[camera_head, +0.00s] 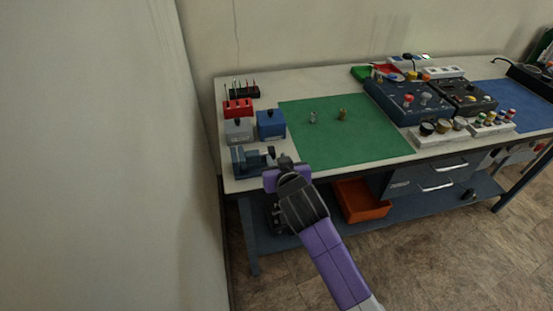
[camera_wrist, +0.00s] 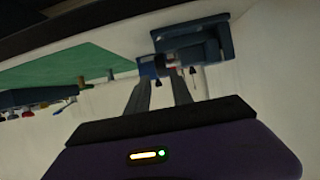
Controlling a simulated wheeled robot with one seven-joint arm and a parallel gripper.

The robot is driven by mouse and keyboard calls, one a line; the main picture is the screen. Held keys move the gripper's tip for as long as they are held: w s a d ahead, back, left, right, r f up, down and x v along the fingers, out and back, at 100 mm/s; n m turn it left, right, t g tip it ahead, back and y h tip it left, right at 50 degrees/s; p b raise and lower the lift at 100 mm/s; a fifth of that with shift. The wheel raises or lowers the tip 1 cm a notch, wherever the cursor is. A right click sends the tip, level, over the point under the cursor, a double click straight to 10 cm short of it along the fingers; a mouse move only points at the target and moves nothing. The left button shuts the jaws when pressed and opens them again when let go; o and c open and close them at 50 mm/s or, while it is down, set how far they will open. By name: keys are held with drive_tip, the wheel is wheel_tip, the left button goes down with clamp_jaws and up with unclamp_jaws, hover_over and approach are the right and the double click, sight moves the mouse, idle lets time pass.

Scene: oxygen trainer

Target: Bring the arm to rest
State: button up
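My arm reaches up from the bottom of the head view. My gripper (camera_head: 283,163) is at the table's front left edge, just right of a dark blue-grey vise (camera_head: 250,160). In the wrist view the two fingers of my gripper (camera_wrist: 160,82) stand apart, with a gap between them, and hold nothing that I can see. The vise also shows beyond the fingertips in the wrist view (camera_wrist: 195,42). In the head view my wrist partly hides the fingers, so whether they touch the vise is unclear.
The workbench (camera_head: 300,91) bears a green mat (camera_head: 365,140) with two small metal fittings. Blue (camera_head: 270,125) and grey (camera_head: 238,131) boxes and a red rack (camera_head: 238,107) stand behind the vise. An orange bin (camera_head: 362,200) sits below. A wall (camera_head: 100,150) rises at left; floor is open in front.

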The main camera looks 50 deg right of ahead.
idle(0.4)
drive_tip(key=shift+w+r, duration=0.1)
drive_tip(key=shift+r, duration=0.05)
wheel_tip(320, 180, up, 5)
drive_tip(key=w+a+n+t, duration=0.1)
drive_tip(key=a+n+t, duration=0.1)
drive_tip(key=t, duration=0.1)
drive_tip(key=s+a+n+t+y, duration=0.3)
drive_tip(key=s+a+y, duration=0.1)
drive_tip(key=s+a, duration=1.05)
drive_tip(key=s+a+n+g+y, duration=0.1)
drive_tip(key=s+a, duration=0.1)
drive_tip(key=s, duration=0.8)
drive_tip(key=s+a+f+g+y, duration=0.1)
drive_tip(key=s+a+y, duration=0.1)
drive_tip(key=s, duration=0.8)
drive_tip(key=shift+s+a+f+n, duration=0.2)
drive_tip(key=shift+s+f+n, duration=0.05)
drive_tip(key=shift+s+n, duration=0.15)
drive_tip(key=shift+w, duration=0.1)
